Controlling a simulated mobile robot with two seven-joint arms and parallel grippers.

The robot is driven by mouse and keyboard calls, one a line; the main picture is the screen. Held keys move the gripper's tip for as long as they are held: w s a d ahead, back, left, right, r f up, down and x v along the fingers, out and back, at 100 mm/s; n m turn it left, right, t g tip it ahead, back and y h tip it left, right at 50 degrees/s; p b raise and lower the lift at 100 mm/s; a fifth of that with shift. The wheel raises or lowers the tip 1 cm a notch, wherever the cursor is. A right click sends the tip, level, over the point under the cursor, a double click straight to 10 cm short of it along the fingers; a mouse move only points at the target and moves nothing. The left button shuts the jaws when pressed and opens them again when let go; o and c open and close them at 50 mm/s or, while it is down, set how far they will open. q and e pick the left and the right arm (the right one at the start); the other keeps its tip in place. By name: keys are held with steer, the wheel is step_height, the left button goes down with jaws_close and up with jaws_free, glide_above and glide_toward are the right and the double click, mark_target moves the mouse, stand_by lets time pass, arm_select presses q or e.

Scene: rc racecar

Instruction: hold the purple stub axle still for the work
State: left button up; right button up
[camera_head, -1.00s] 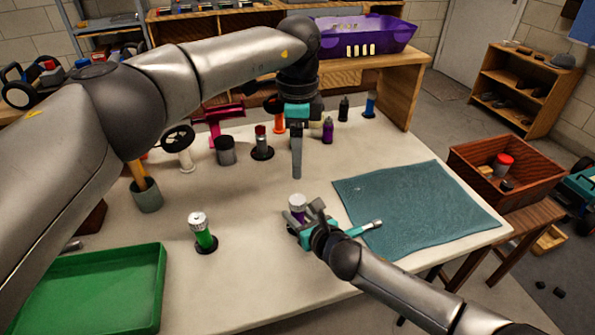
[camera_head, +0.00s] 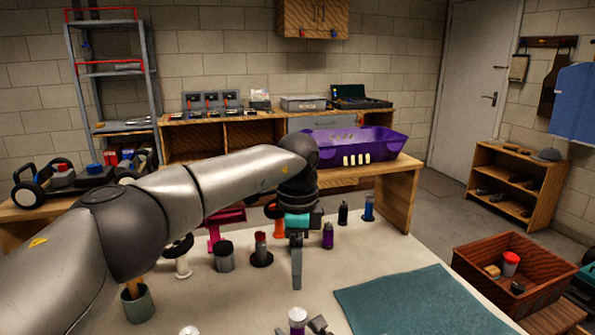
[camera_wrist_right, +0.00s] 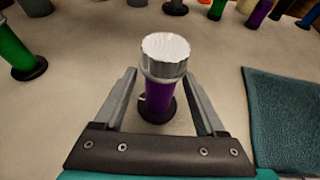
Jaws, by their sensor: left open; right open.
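The purple stub axle (camera_wrist_right: 158,100), a purple post with a silver ribbed top, stands upright on a dark round base in the right wrist view. My right gripper (camera_wrist_right: 160,78) is open, with one finger on each side of it and gaps visible. In the head view, the axle's silver top (camera_head: 298,315) shows at the bottom edge, and only a bit of my right gripper (camera_head: 318,325) is in view beside it. My left gripper (camera_head: 297,285) is open, pointing down above the table behind the axle, seen edge-on and empty.
A teal mat (camera_head: 420,303) lies right of the axle. Several bottles and posts, including a purple bottle (camera_head: 328,236) and a dark jar (camera_head: 224,256), stand behind. A green post (camera_wrist_right: 14,55) stands to the left in the wrist view. A wooden crate (camera_head: 470,262) is off to the right.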

steer(key=shift+s+d, duration=0.1)
steer(key=shift+v, duration=5.9)
